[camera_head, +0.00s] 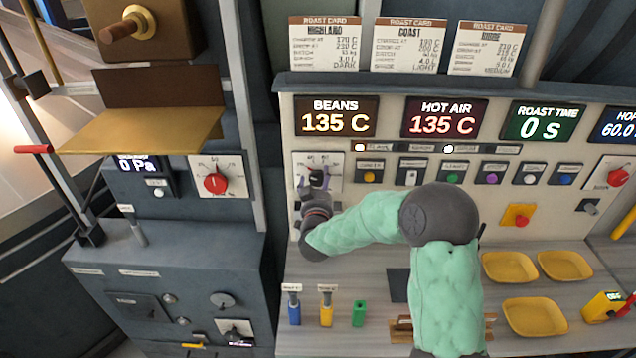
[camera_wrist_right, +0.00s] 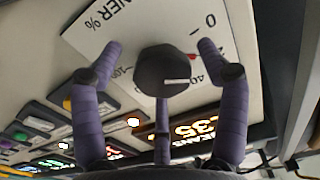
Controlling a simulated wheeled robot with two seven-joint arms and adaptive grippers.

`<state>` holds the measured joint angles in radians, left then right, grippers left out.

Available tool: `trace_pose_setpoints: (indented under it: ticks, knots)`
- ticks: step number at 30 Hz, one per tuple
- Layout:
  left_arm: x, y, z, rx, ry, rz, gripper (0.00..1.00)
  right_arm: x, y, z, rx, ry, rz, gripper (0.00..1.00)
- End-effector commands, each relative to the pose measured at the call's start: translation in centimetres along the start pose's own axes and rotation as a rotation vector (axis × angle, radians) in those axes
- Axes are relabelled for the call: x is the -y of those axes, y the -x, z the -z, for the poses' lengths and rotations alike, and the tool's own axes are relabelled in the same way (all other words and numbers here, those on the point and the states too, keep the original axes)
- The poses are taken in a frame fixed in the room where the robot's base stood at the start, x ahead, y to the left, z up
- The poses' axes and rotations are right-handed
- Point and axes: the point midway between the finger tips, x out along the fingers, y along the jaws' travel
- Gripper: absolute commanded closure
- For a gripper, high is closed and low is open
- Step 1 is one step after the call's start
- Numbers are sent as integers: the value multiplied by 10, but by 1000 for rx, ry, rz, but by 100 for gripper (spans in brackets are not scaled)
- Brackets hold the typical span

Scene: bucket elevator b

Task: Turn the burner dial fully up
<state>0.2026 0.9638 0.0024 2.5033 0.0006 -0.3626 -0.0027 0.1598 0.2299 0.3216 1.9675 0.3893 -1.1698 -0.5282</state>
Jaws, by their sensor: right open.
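The burner dial (camera_wrist_right: 163,72) is a dark round knob on a white plate (camera_wrist_right: 125,35) marked in percent in the right wrist view. A short white line on the knob lies toward the picture's right, on the side of the 40 mark. My right gripper (camera_wrist_right: 156,66) is open, its purple fingers spread on both sides of the knob and a third finger below it. I cannot tell whether they touch it. In the head view, the right gripper (camera_head: 318,182) is at the dial plate (camera_head: 303,160), largely covering the knob. My left gripper is not in view.
Displays for beans (camera_head: 336,117) and hot air (camera_head: 444,117) both read 135 C above the dial. A row of coloured buttons (camera_head: 453,178) runs to its right. Yellow trays (camera_head: 534,317) stand on the counter. A grey cabinet (camera_head: 170,270) stands at left.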

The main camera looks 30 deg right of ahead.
Motion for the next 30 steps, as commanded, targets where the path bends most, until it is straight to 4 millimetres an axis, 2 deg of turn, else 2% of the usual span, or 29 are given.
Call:
trace_pose_setpoints:
  ticks: [5, 6, 9, 12, 30]
  knots:
    - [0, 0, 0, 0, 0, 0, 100, 0, 0, 0, 0, 0, 0, 25]
    - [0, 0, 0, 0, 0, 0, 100, 0, 0, 0, 0, 0, 0, 28]
    - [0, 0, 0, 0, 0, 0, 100, 0, 0, 0, 0, 0, 1, 56]
    - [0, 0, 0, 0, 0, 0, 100, 0, 0, 0, 1, 0, 1, 80]
    - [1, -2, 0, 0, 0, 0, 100, 1, 1, -4, 9, -7, 3, 81]
